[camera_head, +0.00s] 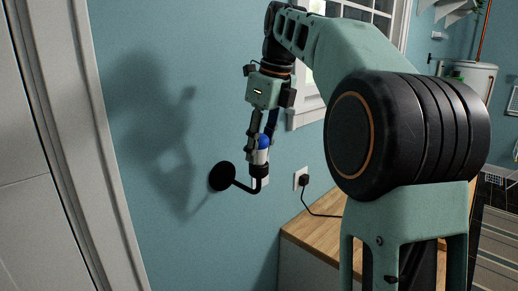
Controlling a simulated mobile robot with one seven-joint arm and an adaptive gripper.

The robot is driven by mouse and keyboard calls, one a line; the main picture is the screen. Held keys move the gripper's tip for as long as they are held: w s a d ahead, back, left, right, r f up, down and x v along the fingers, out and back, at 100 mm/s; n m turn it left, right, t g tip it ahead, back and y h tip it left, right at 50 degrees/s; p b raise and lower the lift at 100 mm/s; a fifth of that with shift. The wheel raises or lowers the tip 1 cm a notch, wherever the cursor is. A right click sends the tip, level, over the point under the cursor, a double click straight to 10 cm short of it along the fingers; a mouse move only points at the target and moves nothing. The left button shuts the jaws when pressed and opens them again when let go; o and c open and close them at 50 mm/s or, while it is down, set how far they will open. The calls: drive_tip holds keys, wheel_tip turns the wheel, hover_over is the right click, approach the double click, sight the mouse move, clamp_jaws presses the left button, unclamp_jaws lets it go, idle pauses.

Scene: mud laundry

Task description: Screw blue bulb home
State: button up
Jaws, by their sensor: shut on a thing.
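The blue bulb (264,141) has a round blue top and a pale lower part. It stands about upright at the black socket end of a wall lamp arm (243,186), which comes out of a round black wall plate (221,177). My gripper (262,143) points down from above with its dark fingers closed around the bulb. The bulb's base meets the top of the socket, but I cannot tell how deep it sits. The fingers hide part of the bulb.
A wall outlet (299,178) with a black plug and cord is right of the lamp. A wooden counter (315,232) stands below it. A window (312,100) is behind my arm. A white door frame (95,150) is at the left. The blue wall is close behind the lamp.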

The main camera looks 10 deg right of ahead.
drive_tip(key=shift+r+m+p, duration=0.1)
drive_tip(key=shift+m+p, duration=0.35)
drive_tip(key=shift+m, duration=0.45)
drive_tip(key=shift+c, duration=0.6)
drive_tip(key=shift+m+h, duration=0.3)
drive_tip(key=shift+m, duration=0.3)
drive_tip(key=shift+m+t+h, duration=0.3)
drive_tip(key=shift+m+h, duration=0.1)
drive_tip(key=shift+m, duration=1.1)
drive_tip(key=o, duration=1.4)
drive_tip(key=shift+o, duration=0.2)
drive_tip(key=shift+c, duration=0.7)
